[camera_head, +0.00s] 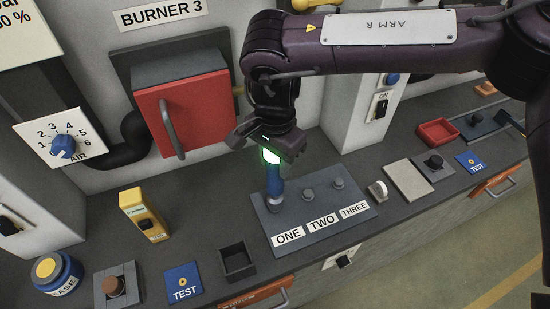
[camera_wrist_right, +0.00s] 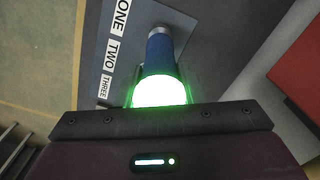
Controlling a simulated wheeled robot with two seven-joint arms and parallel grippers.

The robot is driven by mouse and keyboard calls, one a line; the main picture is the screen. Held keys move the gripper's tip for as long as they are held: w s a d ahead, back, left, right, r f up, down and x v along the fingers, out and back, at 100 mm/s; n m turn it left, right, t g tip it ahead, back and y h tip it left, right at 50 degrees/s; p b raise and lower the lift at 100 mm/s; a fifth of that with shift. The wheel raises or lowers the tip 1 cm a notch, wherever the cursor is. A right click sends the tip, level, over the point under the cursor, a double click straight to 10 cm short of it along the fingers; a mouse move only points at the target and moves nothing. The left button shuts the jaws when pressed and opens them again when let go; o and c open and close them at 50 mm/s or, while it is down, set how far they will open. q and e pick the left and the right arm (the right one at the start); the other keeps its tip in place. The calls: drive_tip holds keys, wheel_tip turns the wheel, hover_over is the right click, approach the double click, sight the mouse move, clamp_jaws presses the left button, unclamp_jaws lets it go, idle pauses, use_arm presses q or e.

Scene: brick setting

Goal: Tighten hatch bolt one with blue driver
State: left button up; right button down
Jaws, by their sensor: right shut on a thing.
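My right gripper (camera_head: 268,151) is shut on the blue driver (camera_head: 274,183) and holds it upright, tip down, at the position labelled ONE on the grey bolt plate (camera_head: 318,231). The driver's top glows green. Bolt one itself is hidden under the driver. The bolts at TWO (camera_head: 308,195) and THREE (camera_head: 338,183) stand bare to its right. In the right wrist view the blue driver (camera_wrist_right: 160,55) has a silver lower end by the ONE label and a bright green-lit head at the jaws. My left gripper is in neither view.
A red burner hatch (camera_head: 195,112) with a grey handle stands behind the bench, left of my right arm. A yellow device (camera_head: 143,214), an empty dark box (camera_head: 237,262) and a blue TEST block (camera_head: 183,284) lie left of the plate. A red tray (camera_head: 437,132) is at the right.

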drive_tip(key=shift+s+f+b, duration=0.1)
drive_tip(key=shift+f+b, duration=0.55)
drive_tip(key=shift+f, duration=0.65)
idle(0.9)
drive_tip(key=shift+r+p, duration=0.8)
drive_tip(key=shift+r, duration=0.1)
drive_tip(key=shift+r+p, duration=2.05)
drive_tip(key=shift+r, duration=0.65)
drive_tip(key=shift+a, duration=0.1)
